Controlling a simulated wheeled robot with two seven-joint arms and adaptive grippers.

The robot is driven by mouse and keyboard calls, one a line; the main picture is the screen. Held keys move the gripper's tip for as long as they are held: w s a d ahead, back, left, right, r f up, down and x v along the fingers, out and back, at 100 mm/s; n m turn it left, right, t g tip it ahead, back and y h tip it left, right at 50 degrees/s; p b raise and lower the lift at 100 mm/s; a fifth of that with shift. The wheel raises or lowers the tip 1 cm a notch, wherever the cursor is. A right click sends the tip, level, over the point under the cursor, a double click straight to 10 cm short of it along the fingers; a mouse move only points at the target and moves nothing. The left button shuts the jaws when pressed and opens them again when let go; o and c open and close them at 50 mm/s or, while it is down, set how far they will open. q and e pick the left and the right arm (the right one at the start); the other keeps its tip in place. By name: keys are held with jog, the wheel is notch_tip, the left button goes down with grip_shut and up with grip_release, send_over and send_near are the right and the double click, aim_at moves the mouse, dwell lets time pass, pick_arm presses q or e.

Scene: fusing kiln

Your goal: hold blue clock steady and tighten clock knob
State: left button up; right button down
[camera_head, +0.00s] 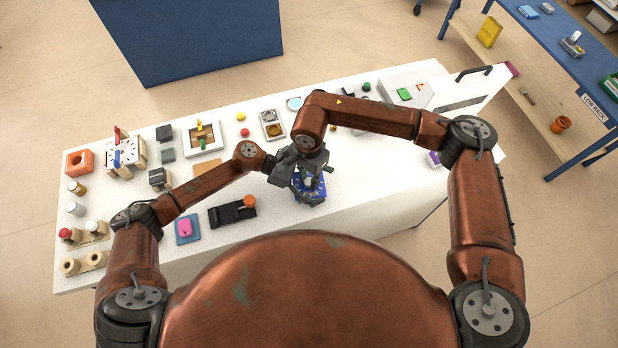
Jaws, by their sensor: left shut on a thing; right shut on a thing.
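The blue clock (308,197) stands on the white table near its front edge, right of the middle of the view. A pale knob shows at its centre, partly covered by my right gripper. My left gripper (284,172) reaches in from the left and is shut at the clock's upper left side. My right gripper (310,172) comes down from above and is shut at the clock's knob. The fingertips of both grippers are close together and small, so the exact contact is hard to see.
The white table (345,215) holds many small items. A black block with an orange knob (233,211) and a pink piece on a blue pad (187,228) lie left of the clock. A grey box (404,90) stands at the back right. The table to the clock's right is mostly clear.

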pick_arm(q)
jog(key=shift+a+f, duration=0.2)
jog(key=shift+f, duration=0.2)
pick_arm(e)
jog(key=m, duration=1.3)
jog(key=shift+m, duration=0.3)
pick_arm(q)
jog(key=shift+w, duration=0.1)
pick_arm(e)
jog(key=m, duration=1.2)
jog(key=shift+r+m, duration=0.1)
jog(key=shift+m, duration=0.2)
jog(key=c, duration=2)
grip_release()
jog(key=shift+s, duration=0.1)
jog(key=shift+o, duration=0.2)
